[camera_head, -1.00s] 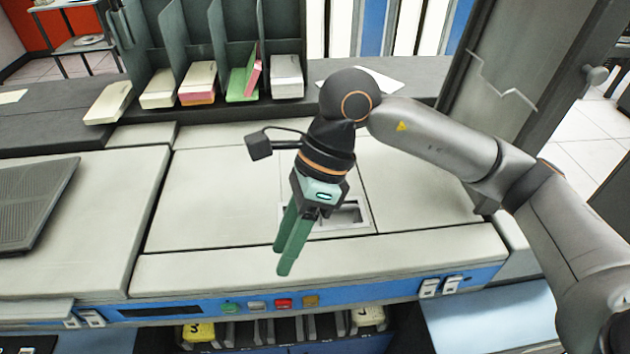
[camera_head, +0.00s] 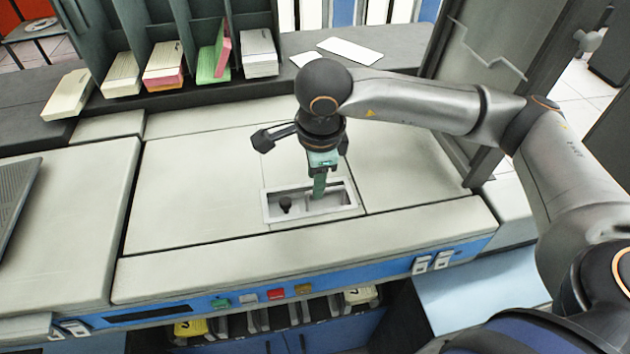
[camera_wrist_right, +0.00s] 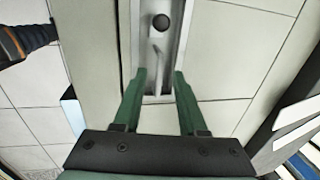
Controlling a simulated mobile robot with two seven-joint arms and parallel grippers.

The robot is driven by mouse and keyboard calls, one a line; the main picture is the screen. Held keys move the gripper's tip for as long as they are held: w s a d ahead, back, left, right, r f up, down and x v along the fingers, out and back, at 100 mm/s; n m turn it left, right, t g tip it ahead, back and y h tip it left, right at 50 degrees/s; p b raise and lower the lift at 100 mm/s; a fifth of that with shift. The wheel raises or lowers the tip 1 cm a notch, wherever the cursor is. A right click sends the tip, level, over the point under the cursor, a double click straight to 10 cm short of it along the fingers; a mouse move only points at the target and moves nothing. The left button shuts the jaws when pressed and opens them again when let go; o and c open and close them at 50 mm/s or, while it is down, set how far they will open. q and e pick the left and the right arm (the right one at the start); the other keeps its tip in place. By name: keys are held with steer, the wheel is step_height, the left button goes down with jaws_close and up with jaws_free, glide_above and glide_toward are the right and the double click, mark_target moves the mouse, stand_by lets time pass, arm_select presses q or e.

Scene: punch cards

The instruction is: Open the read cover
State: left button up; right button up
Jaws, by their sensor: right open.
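The machine's cream top has a flat cover panel (camera_head: 205,185) lying shut. A recessed metal-framed slot (camera_head: 268,210) is set into the top near its front. A black knob (camera_head: 285,204) stands in the slot's left part; it also shows in the wrist view (camera_wrist_right: 161,22). My right gripper (camera_head: 319,192) points down at the right part of the slot. Whether the fingertips touch the frame I cannot tell. My left gripper is not in view.
Card stacks (camera_head: 165,62) stand in a dark rack (camera_head: 148,22) behind the machine. A blue front strip (camera_head: 345,285) carries coloured buttons. A tall grey panel (camera_head: 500,60) stands at the right, behind my arm. The cream top around the slot is clear.

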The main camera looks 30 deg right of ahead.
steer(key=shift+w+f, duration=0.25)
steer(key=shift+f, duration=1)
jaws_close()
stand_by(0.5)
